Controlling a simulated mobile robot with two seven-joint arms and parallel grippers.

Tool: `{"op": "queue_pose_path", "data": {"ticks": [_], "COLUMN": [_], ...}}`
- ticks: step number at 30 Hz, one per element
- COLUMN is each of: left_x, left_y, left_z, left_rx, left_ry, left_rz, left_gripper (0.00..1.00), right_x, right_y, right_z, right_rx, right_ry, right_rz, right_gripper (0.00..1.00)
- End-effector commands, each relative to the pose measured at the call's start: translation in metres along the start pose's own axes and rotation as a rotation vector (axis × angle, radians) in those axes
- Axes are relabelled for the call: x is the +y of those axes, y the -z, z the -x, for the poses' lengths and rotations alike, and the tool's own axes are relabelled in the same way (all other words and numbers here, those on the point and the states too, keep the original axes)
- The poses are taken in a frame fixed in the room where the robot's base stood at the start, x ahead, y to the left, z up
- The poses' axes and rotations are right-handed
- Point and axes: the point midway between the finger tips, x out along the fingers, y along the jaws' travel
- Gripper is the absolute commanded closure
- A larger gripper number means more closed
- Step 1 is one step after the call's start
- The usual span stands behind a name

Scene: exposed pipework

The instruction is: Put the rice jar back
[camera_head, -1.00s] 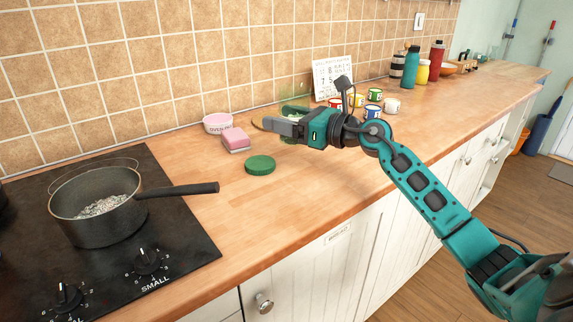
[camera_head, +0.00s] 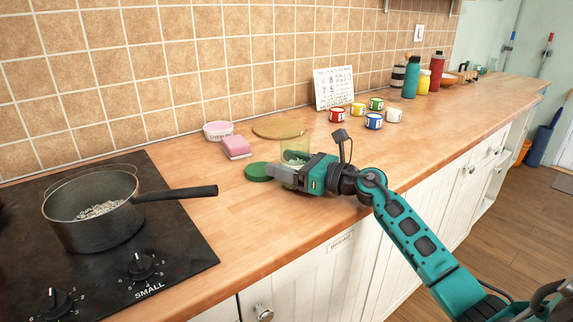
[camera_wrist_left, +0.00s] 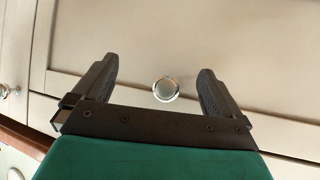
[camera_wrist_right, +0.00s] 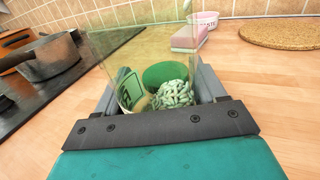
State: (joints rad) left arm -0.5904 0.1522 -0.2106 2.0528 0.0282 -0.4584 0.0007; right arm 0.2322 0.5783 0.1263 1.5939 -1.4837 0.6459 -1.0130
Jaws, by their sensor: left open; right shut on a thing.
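The rice jar (camera_head: 295,153) is a clear, open-topped container with pale grains at the bottom and a label, seen close up in the right wrist view (camera_wrist_right: 130,45). My right gripper (camera_head: 285,174) is shut on it, with a finger on each side in the right wrist view (camera_wrist_right: 160,95). The jar looks upright, low over the counter; I cannot tell whether it touches. A green round lid (camera_head: 258,172) lies just left of it. My left gripper (camera_wrist_left: 154,75) is open and empty, facing a cabinet front with a round knob (camera_wrist_left: 166,89); it is outside the head view.
A round cork mat (camera_head: 280,128) lies bare behind the jar. A pink sponge (camera_head: 236,147) and pink bowl (camera_head: 218,130) stand left of it. A pot (camera_head: 92,208) with pale grains sits on the hob. Several small tins (camera_head: 373,121) and a calendar (camera_head: 333,88) stand right.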

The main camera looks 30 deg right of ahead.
Motion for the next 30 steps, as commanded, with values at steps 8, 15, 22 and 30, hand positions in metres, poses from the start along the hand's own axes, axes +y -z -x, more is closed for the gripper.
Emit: {"op": "queue_pose_path", "data": {"ticks": [8, 15, 22, 30], "left_x": [0.000, 0.000, 0.001, 0.001], "left_y": [-0.002, -0.003, -0.003, -0.009], "left_z": [-0.001, 0.000, 0.003, 0.000], "left_rx": [-0.003, -0.005, -0.005, -0.015], "left_ry": [0.000, -0.001, 0.000, 0.000], "left_rz": [0.001, 0.002, 0.003, 0.005], "left_gripper": [0.01, 0.01, 0.01, 0.01], "right_x": [0.000, 0.000, 0.000, 0.000], "right_y": [0.002, 0.002, 0.000, 0.002], "right_z": [0.000, 0.000, 0.005, 0.054], "right_rx": [0.000, 0.000, 0.002, 0.004], "right_ry": [0.000, 0.000, 0.001, 0.001], "right_rz": [0.000, 0.000, -0.001, -0.001], "right_gripper": [0.12, 0.05, 0.05, 0.05]}}
